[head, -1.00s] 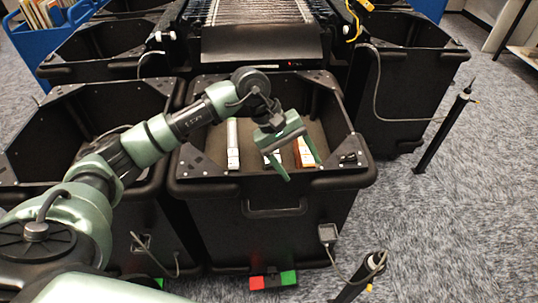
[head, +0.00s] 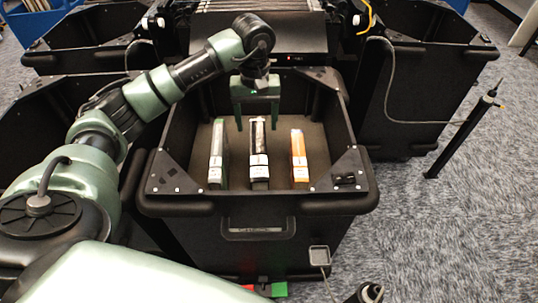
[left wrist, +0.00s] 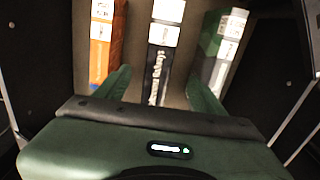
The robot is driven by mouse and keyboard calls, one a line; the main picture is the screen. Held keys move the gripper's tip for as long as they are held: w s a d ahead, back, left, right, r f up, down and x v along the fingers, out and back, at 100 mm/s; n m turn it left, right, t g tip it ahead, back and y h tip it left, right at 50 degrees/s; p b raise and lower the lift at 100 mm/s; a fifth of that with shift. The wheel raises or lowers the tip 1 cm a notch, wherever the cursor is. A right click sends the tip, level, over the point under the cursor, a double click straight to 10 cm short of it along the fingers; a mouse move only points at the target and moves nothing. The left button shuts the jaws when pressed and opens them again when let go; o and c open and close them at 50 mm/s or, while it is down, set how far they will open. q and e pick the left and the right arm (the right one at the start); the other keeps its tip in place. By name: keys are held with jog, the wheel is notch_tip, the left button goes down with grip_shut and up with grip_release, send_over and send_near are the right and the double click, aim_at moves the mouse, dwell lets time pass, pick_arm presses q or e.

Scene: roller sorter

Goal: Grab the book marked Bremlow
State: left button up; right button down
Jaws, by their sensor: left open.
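Three books stand in the black bin (head: 252,205) in front of me. A black book with white labels (head: 258,150) is in the middle, a green and grey one (head: 216,152) on the left, an orange one (head: 299,155) on the right. My left gripper (head: 257,126) is open and empty, pointing down at the far end of the black book. In the left wrist view the fingers (left wrist: 162,84) appear either side of the black book (left wrist: 161,62), between the orange (left wrist: 104,45) and green (left wrist: 220,50) books. Pale spine lettering on the black book is too small to read surely.
The bin's walls and corner plates (head: 338,170) surround the books. Another bin (head: 440,75) stands at the back right, one (head: 85,45) at the back left. The roller conveyor (head: 260,38) is behind. A black post (head: 465,130) stands on the open carpet at right.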

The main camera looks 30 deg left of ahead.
aim_at(259, 145)
pick_arm(q)
jog(key=f+b, duration=0.2)
jog(key=shift+w+f, duration=0.2)
jog(key=shift+f, duration=0.2)
notch_tip(259, 145, down, 4)
jog(key=b, duration=0.4)
jog(key=shift+w+f, duration=0.1)
jog(key=shift+f+b, duration=0.15)
jog(key=shift+b, duration=0.15)
jog(key=shift+f, duration=0.2)
jog(key=f, duration=0.2)
jog(key=f+p, duration=0.1)
jog(key=f, duration=0.3)
jog(key=shift+s+f, duration=0.1)
jog(key=shift+s, duration=0.15)
jog(key=shift+f+p, duration=0.3)
jog(key=shift+f, duration=0.2)
jog(key=c, duration=1.5)
jog(key=shift+r, duration=0.15)
grip_shut()
